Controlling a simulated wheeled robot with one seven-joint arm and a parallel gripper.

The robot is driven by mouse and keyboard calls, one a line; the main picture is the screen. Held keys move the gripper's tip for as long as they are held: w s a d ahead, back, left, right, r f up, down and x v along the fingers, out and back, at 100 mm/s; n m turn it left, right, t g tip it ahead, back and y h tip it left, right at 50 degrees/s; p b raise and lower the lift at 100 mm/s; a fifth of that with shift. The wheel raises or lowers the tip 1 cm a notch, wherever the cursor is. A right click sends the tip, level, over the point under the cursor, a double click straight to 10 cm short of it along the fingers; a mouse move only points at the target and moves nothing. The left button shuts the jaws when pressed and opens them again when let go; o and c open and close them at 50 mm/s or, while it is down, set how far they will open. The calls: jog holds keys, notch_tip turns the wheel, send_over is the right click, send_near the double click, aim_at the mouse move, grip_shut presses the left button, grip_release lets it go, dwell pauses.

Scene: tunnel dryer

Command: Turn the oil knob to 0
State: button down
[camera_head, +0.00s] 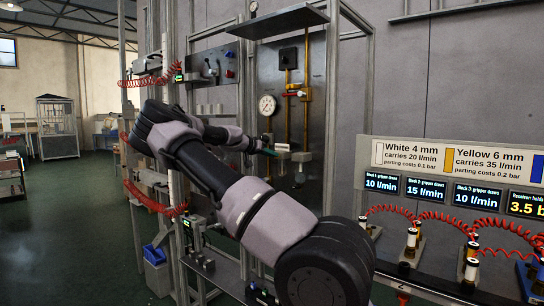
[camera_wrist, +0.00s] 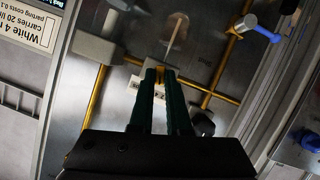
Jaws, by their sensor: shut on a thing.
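My gripper (camera_head: 268,152) is at the metal wall panel (camera_head: 318,75) in the camera_head view. In the camera_wrist view its two dark green fingers (camera_wrist: 161,74) are close together, shut on a small brass-coloured piece, which I take for the oil knob (camera_wrist: 162,68). The fingers hide most of it. A white plate with dark marks (camera_wrist: 147,98) lies behind the fingers and is partly covered, so I cannot read its scale or the knob's setting.
Yellow pipes (camera_wrist: 222,72) run across the panel near the fingers. A round gauge (camera_head: 267,105) is above my gripper. A grey block (camera_wrist: 94,46) and a blue-handled part (camera_wrist: 258,28) stick out nearby. A bench with red coiled hoses (camera_head: 430,216) is at right.

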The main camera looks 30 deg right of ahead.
jog(key=shift+w+a+f+n+g+h, duration=0.15)
jog(key=shift+n+g+h, duration=0.6)
jog(key=shift+n, duration=1.1)
jog(key=shift+w+d+f+n+g+h, duration=0.15)
jog(key=shift+n+g+h, duration=0.6)
jog(key=shift+n, duration=1.15)
jog(key=shift+a+f+n+g+h, duration=0.15)
jog(key=shift+n+g+h, duration=0.55)
jog(key=shift+n, duration=1.15)
jog(key=c, duration=0.9)
grip_release()
jog(key=shift+f, duration=0.1)
jog(key=a, duration=1)
jog(key=shift+w+a, duration=0.25)
jog(key=shift+a, duration=0.1)
